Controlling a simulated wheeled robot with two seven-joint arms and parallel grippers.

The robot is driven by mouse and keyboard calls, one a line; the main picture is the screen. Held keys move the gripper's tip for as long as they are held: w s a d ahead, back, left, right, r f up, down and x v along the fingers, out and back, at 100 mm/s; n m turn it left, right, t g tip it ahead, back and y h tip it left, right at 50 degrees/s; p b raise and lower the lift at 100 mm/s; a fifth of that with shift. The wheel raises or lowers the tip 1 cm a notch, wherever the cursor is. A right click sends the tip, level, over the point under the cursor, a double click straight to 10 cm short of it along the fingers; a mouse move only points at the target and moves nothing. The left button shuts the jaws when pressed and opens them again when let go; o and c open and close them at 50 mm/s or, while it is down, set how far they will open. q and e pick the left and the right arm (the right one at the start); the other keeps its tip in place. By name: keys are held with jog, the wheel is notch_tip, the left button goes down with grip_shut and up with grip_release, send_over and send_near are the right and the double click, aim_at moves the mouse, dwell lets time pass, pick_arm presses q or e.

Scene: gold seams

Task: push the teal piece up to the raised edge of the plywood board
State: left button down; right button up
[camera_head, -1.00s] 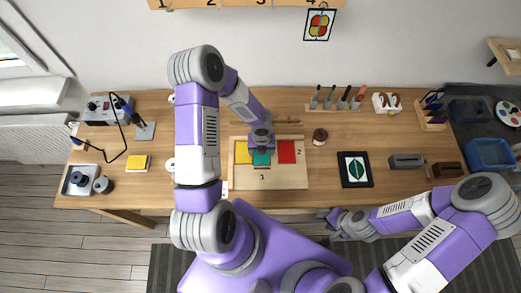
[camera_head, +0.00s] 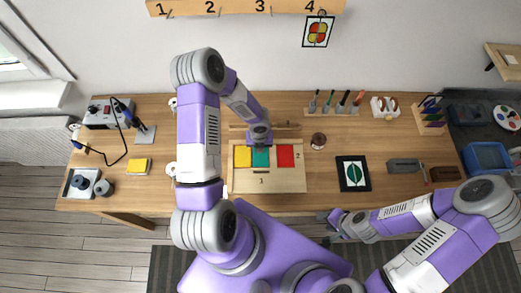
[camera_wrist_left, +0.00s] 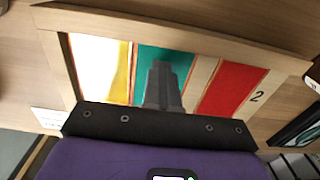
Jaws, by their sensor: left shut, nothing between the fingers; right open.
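The plywood board (camera_head: 285,182) lies on the table, its raised edge (camera_wrist_left: 190,38) along the far side. The teal piece (camera_head: 261,159) lies on it between the yellow piece (camera_head: 243,157) and the red piece (camera_head: 285,156). In the left wrist view the teal piece (camera_wrist_left: 150,62) reaches close to the raised edge; I cannot tell whether they touch. A strip of bare wood separates it from the red piece (camera_wrist_left: 228,88). My left gripper (camera_head: 260,144) is shut and empty, its fingers (camera_wrist_left: 161,72) over the teal piece. My right gripper (camera_head: 332,218) is open, off the table's front edge.
A brown round jar (camera_head: 318,140) stands right of the board, and a black-framed leaf picture (camera_head: 353,173) lies farther right. A tool rack (camera_head: 335,112) stands at the back. A yellow pad (camera_head: 138,166) lies left.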

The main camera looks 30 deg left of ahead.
pick_arm(q)
jog(key=shift+s+a+f, duration=0.1)
jog(key=shift+s+f, duration=0.05)
jog(key=shift+w+a+p, duration=0.25)
jog(key=shift+w+p, duration=0.05)
jog(key=shift+p, duration=0.2)
jog(key=shift+w+a, duration=0.1)
jog(key=shift+w, duration=0.1)
jog(key=shift+w+a, duration=0.1)
jog(key=shift+w, duration=0.1)
